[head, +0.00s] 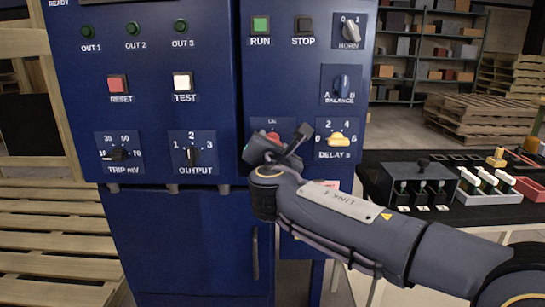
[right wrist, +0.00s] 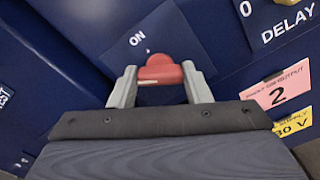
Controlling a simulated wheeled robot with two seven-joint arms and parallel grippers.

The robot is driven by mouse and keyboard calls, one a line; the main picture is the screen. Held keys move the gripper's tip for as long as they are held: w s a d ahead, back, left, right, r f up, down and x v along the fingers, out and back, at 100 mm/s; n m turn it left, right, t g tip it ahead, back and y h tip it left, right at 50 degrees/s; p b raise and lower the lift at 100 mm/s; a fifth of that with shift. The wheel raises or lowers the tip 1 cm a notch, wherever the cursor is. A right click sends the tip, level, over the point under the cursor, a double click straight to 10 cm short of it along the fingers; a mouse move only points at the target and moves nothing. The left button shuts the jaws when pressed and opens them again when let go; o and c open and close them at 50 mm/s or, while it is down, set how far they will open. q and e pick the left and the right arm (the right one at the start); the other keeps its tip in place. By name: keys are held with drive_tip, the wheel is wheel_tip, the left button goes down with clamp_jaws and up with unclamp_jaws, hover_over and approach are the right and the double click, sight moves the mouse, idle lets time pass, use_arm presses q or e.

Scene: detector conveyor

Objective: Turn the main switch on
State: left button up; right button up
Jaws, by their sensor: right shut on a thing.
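The main switch is a red knob (right wrist: 160,70) on a blue plate, with an "ON" mark (right wrist: 137,40) above it to the left in the right wrist view. A white mark shows on the plate just above the knob. In the head view a little of the red knob (head: 273,136) shows behind my right gripper (head: 282,146). In the right wrist view my right gripper (right wrist: 161,85) has one finger at each end of the red knob and is shut on it. My left gripper is not in view.
Around the switch on the blue cabinet (head: 185,230) are the yellow DELAY knob (head: 338,139), the BALANCE knob (head: 342,84) and the OUTPUT knob (head: 193,157). A black table (head: 470,213) with a switch box (head: 421,185) stands at the right.

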drive_tip(key=m+b, duration=0.8)
drive_tip(key=m, duration=0.3)
drive_tip(key=shift+f+b, duration=0.2)
drive_tip(key=shift+b, duration=0.1)
drive_tip(key=shift+m, duration=0.4)
drive_tip(key=o, duration=1)
drive_tip(key=shift+r, duration=0.1)
drive_tip(key=shift+s, duration=0.1)
drive_tip(key=s, duration=0.7)
drive_tip(key=shift+s, duration=0.35)
drive_tip(key=shift+d, duration=0.1)
